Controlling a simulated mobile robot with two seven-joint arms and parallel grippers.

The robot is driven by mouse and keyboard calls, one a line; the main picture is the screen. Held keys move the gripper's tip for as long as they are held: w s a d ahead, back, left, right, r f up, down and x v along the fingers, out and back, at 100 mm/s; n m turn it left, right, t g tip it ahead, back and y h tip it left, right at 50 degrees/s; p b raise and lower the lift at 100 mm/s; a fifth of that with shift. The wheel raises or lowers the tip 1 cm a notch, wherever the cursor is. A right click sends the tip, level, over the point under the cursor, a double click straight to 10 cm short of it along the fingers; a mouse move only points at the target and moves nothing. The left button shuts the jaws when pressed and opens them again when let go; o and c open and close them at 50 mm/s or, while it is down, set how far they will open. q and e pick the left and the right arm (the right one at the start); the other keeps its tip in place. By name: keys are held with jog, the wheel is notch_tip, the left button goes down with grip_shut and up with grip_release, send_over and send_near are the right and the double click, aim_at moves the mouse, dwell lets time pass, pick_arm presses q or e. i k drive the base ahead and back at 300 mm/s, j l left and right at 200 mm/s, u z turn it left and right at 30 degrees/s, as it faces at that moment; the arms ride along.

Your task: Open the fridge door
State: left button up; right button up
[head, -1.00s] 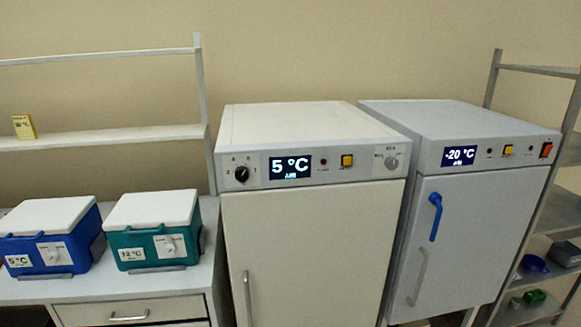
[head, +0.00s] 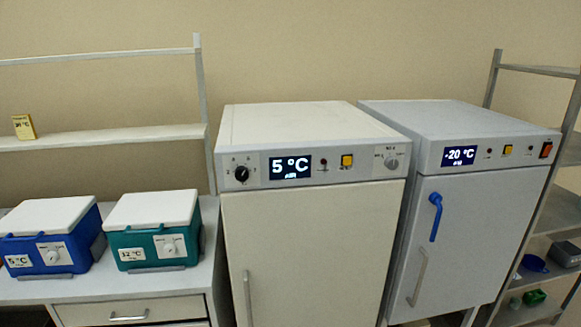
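The cream cabinet (head: 315,240) with a display (head: 290,167) reading 5 °C stands in the middle, and I take it to be the fridge. Its door is shut. A vertical grey handle (head: 248,298) is on the door's left side, its lower end near the bottom edge of the view. To its right stands a grey-blue cabinet (head: 475,230) whose display reads -20 °C. Its door is shut, with a blue lever (head: 435,217) and a grey handle (head: 417,277) on the left side. Neither of my grippers shows.
A blue cool box (head: 48,240) and a teal cool box (head: 153,235) stand on the counter (head: 190,288) at left, above a drawer. A shelf (head: 110,137) holds a small yellow box (head: 23,127). A metal rack (head: 550,220) stands at far right.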

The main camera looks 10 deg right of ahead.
aim_at(318, 255)
jog(key=i+l, duration=0.2)
jog(key=l, duration=0.15)
jog(key=i+l, duration=0.2)
jog(key=l, duration=0.15)
jog(key=i+l, duration=0.2)
jog(key=l+u, duration=0.05)
jog(key=l, duration=0.05)
